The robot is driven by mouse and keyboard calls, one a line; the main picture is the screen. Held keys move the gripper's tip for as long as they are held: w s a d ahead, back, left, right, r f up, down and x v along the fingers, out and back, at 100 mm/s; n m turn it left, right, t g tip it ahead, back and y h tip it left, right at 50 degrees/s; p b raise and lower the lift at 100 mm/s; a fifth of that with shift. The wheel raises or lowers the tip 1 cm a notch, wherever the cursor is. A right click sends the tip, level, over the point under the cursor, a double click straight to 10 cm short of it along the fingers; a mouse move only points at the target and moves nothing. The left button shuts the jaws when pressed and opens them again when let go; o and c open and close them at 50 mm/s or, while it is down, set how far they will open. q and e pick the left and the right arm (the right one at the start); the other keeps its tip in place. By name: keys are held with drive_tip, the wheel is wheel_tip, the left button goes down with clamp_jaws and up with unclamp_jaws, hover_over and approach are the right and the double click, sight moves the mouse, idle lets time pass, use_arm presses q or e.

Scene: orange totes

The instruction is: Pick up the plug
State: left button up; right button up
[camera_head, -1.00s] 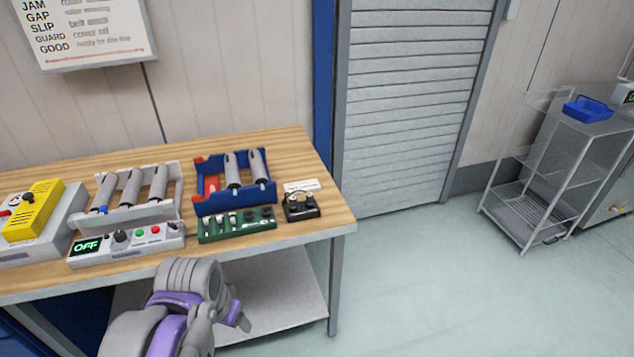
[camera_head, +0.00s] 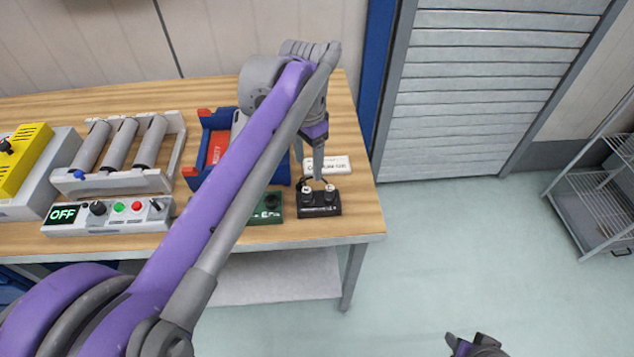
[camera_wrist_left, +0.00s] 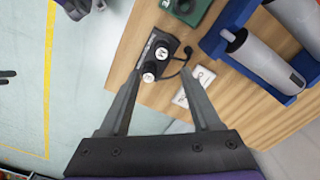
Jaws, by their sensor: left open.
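A small black block (camera_head: 320,211) sits near the table's right front corner. Two black plugs with pale round tops (camera_head: 318,192) stand in it, and a thin black cord loops beside them. In the left wrist view, one plug (camera_wrist_left: 149,71) is nearer the fingertips and the other (camera_wrist_left: 161,53) is just beyond it. My left gripper (camera_head: 309,168) is open and empty, pointing down above and behind the block; in its wrist view (camera_wrist_left: 163,75) the near plug lies between the fingertip lines. My right gripper (camera_head: 474,345) shows only partly at the bottom edge.
A white label card (camera_head: 328,165) lies behind the block. A green board (camera_head: 268,208) and a blue roller frame (camera_head: 207,160) stand to its left, partly hidden by my arm. Further left are a white roller rack (camera_head: 110,182) and an OFF control box (camera_head: 105,218).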

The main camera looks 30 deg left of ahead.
sight(306, 190)
use_arm(q)
drive_tip(key=f, duration=0.4)
drive_tip(key=shift+s, duration=0.35)
drive_tip(key=shift+w+f, duration=0.15)
drive_tip(key=shift+f, duration=0.4)
drive_tip(key=f, duration=0.4)
drive_tip(key=shift+w+a+f+b, duration=0.1)
drive_tip(key=shift+a+f+b, duration=0.15)
drive_tip(key=shift+b, duration=0.05)
clamp_jaws()
